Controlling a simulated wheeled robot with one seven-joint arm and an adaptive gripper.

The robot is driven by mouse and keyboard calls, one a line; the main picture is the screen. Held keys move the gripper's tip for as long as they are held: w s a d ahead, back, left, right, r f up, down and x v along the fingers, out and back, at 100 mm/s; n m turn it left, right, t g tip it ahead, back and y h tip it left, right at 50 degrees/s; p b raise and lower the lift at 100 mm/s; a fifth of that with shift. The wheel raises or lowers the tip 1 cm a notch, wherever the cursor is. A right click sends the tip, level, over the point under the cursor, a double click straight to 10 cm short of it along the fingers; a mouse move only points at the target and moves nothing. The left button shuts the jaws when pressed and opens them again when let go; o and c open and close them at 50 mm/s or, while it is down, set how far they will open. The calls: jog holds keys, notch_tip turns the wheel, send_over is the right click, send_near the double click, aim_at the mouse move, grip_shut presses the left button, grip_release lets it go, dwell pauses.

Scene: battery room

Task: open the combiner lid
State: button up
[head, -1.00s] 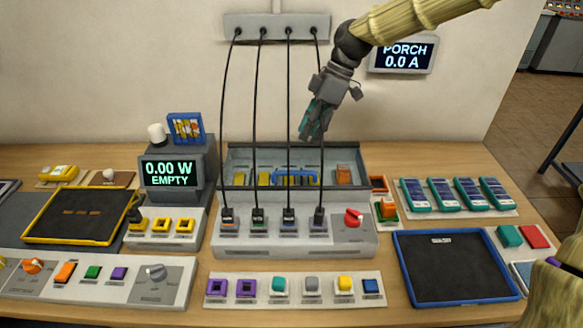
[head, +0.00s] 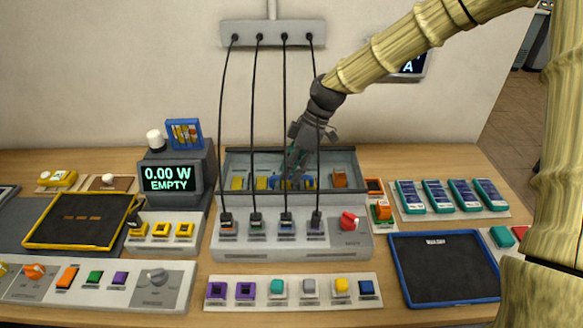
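The combiner (head: 250,243) is a grey unit in the middle of the bench. Behind its front panel is a shallow compartment whose lid (head: 336,158) looks clear and lies down flat, with coloured parts visible beneath. A blue bar handle (head: 309,182) runs across the lid's middle, near its front edge. My gripper (head: 290,175) points down at this handle, with its teal fingertips at or just above the bar and partly hiding it. The fingers are small and partly behind a cable, so I cannot tell whether they are open or touch the bar.
Several black cables (head: 252,130) hang from a wall strip (head: 273,34) to plugs on the combiner, right beside my gripper. A red knob (head: 348,220) is at the panel's right. A display box (head: 172,178) stands left; handheld meters (head: 440,196) lie right.

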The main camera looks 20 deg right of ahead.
jog(key=shift+f, duration=0.15)
grip_shut()
